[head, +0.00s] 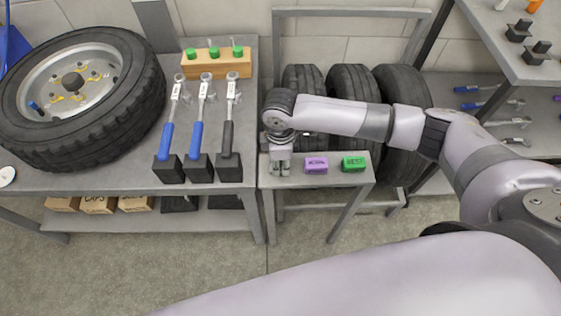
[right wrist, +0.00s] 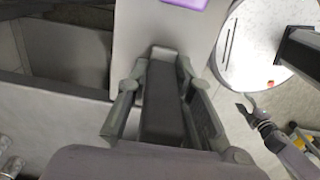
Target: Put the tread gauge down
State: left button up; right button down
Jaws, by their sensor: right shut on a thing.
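My right gripper (head: 279,168) points down over the left end of a small grey side table (head: 335,178). In the right wrist view its fingers (right wrist: 163,120) are shut on a dark grey, block-like thing (right wrist: 163,100), which I take to be the tread gauge. The gauge lies lengthwise between the fingers, its far end over the pale tabletop. Whether it touches the top cannot be told. In the head view the gripper hides most of it.
A purple labelled block (head: 316,165) and a green labelled block (head: 354,163) sit right of the gripper on the small table. Upright tyres (head: 350,85) stand behind. The bench (head: 110,180) at left bears a wheel (head: 130,95) and several handled tools.

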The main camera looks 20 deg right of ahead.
jog(key=c, duration=1.4)
grip_release()
jog(key=shift+f, duration=0.1)
notch_tip(320, 180, up, 12)
jog(key=shift+r, duration=0.2)
jog(key=shift+s+f, duration=0.1)
